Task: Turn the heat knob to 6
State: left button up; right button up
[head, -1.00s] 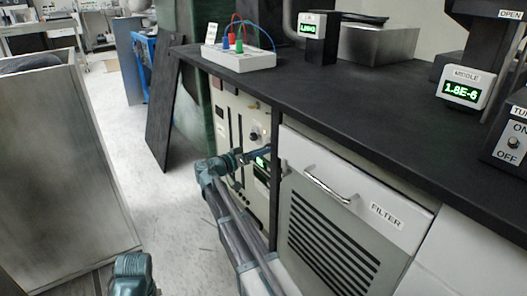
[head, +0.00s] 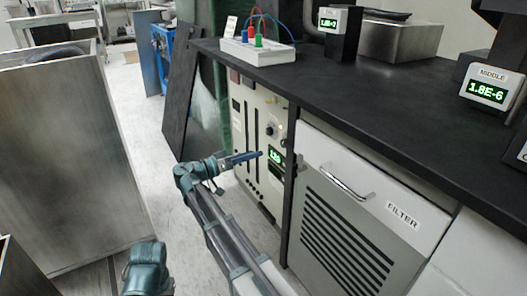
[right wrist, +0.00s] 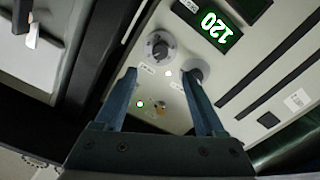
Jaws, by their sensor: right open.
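The control panel (head: 245,122) is a cream front under the bench, with a green display (head: 275,155). In the right wrist view the display (right wrist: 212,25) reads 120, turned in the picture. Two round dark knobs show there: one (right wrist: 160,47) beyond the gap between my fingers, the other (right wrist: 195,73) at the right fingertip, partly covered by it. Their labels are too small to read, so I cannot tell which is the heat knob. My right gripper (head: 258,154) is open and empty, pointing at the panel; it also shows in the right wrist view (right wrist: 160,82).
The black bench top (head: 390,95) overhangs the panel. A filter door with a handle (head: 345,183) stands to the panel's right. A dark board (head: 182,95) leans to its left. A grey metal cabinet (head: 70,150) stands at left, with open floor between.

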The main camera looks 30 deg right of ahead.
jog(key=shift+s+a, duration=0.1)
jog(key=shift+a, duration=1)
jog(key=s+a+f+n+g+y+p, duration=0.1)
jog(key=s+a+f+n+y+p, duration=0.3)
jog(key=s+a+n+y+p, duration=0.6)
jog(key=s+a+f+n+y+p, duration=0.3)
jog(key=s+a+n+y+p, duration=0.25)
jog(key=s+a, duration=0.9)
notch_tip(320, 180, up, 38)
jog(key=s+d+y+p, duration=0.1)
jog(key=p, duration=3.6)
jog(key=shift+s+f, duration=0.25)
jog(key=shift+s, duration=0.1)
